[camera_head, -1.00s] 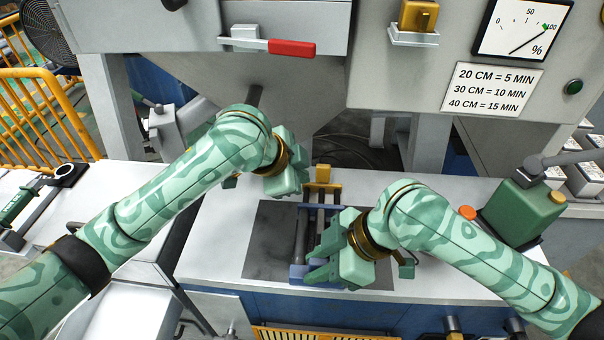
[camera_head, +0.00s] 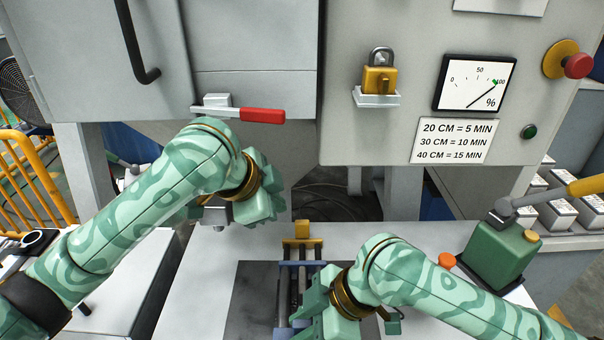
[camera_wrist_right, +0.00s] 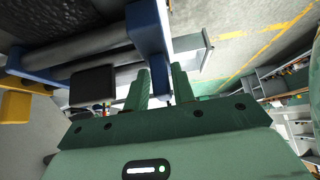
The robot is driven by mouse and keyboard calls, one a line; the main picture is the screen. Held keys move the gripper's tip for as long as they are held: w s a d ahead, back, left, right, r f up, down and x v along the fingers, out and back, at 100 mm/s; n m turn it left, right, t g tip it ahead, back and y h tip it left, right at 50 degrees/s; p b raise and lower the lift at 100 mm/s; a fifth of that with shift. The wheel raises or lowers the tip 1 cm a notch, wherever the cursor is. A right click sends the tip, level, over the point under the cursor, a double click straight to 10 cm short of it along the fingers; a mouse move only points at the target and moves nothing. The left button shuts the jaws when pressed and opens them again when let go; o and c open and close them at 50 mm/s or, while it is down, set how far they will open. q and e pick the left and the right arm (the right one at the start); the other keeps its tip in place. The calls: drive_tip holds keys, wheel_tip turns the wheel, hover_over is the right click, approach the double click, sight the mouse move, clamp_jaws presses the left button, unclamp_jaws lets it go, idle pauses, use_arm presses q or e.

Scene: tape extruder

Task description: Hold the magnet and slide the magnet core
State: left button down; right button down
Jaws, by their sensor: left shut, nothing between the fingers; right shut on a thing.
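The magnet assembly lies on a dark mat on the white table: dark and grey rods (camera_head: 293,285) with blue cross-pieces and a yellow block (camera_head: 302,231) at its far end. Which part is the core I cannot tell. My right gripper (camera_head: 306,322) is low at its near end, shut on a blue piece. In the right wrist view the blue piece (camera_wrist_right: 150,38) sits at the fingertips, beside grey rods (camera_wrist_right: 75,52), a black block (camera_wrist_right: 93,85) and the yellow block (camera_wrist_right: 15,105). My left gripper (camera_head: 270,206) is shut and empty, apart from the assembly, above and left of the yellow block.
The grey machine stands behind, with a red-handled lever (camera_head: 262,116) just above my left gripper. A padlock (camera_head: 380,75) and a gauge (camera_head: 475,84) are on its right panel. A green canister (camera_head: 500,250) stands at the table's right. The white table left of the mat is clear.

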use_arm(q)
drive_tip(key=shift+r, duration=0.25)
use_arm(e)
drive_tip(key=c, duration=1.1)
unclamp_jaws()
use_arm(q)
drive_tip(key=shift+s+d, duration=0.1)
